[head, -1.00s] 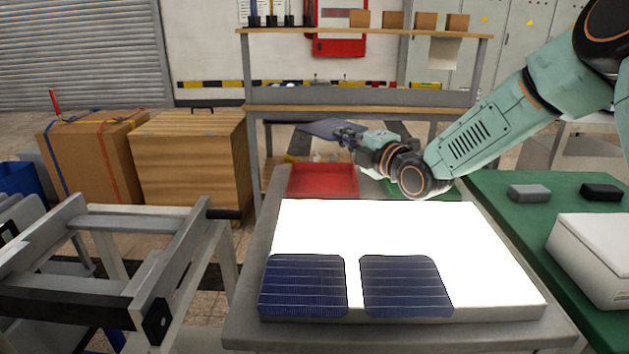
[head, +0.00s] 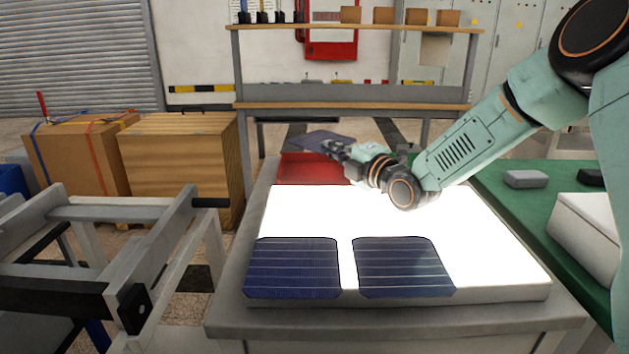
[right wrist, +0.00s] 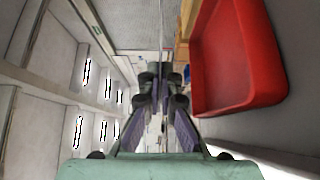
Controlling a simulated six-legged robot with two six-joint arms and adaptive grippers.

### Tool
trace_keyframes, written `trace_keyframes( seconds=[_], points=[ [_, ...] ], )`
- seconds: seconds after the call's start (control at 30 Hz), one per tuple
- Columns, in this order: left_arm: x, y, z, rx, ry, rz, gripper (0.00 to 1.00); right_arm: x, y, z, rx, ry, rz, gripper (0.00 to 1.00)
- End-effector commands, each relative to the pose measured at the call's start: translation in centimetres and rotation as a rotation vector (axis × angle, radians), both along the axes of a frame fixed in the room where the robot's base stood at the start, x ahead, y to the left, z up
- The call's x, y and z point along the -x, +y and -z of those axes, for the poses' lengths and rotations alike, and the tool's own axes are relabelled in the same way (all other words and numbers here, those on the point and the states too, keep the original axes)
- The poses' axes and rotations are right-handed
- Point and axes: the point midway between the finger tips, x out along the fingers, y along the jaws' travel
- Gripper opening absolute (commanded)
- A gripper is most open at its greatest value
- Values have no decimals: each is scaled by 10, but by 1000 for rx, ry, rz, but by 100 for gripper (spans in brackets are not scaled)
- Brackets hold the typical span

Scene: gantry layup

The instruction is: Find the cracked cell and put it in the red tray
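My right gripper (head: 340,150) is shut on a dark blue solar cell (head: 316,139) and holds it in the air by its near edge. In the head view the cell overlaps the far part of the red tray (head: 295,172). In the right wrist view the red tray (right wrist: 237,60) lies to the right of the gripper (right wrist: 163,75), and the cell is nearly edge-on. Two more cells lie on the bright light panel (head: 480,240), a left one (head: 292,268) and a right one (head: 403,267). I cannot make out a crack on any cell. My left gripper is out of view.
A grey metal frame (head: 170,250) stands at the left. Wooden boxes (head: 183,160) and a shelf bench (head: 350,107) stand behind. A green-topped table (head: 510,205) with a grey block (head: 525,179) and a white box (head: 590,235) is at the right.

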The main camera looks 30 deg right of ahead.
Motion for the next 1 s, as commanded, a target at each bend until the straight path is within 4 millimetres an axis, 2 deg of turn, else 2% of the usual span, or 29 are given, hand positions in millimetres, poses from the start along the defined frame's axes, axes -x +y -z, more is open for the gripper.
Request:
trace_keyframes(
  seconds=[0.27,0.63,1.0],
  points=[
    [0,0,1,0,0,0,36,-1,0,1,1,0,-1,0],
    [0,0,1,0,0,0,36,0,0,1,0,0,-1,32],
    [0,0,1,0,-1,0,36,3,-2,1,-3,2,1,32]
  ],
)
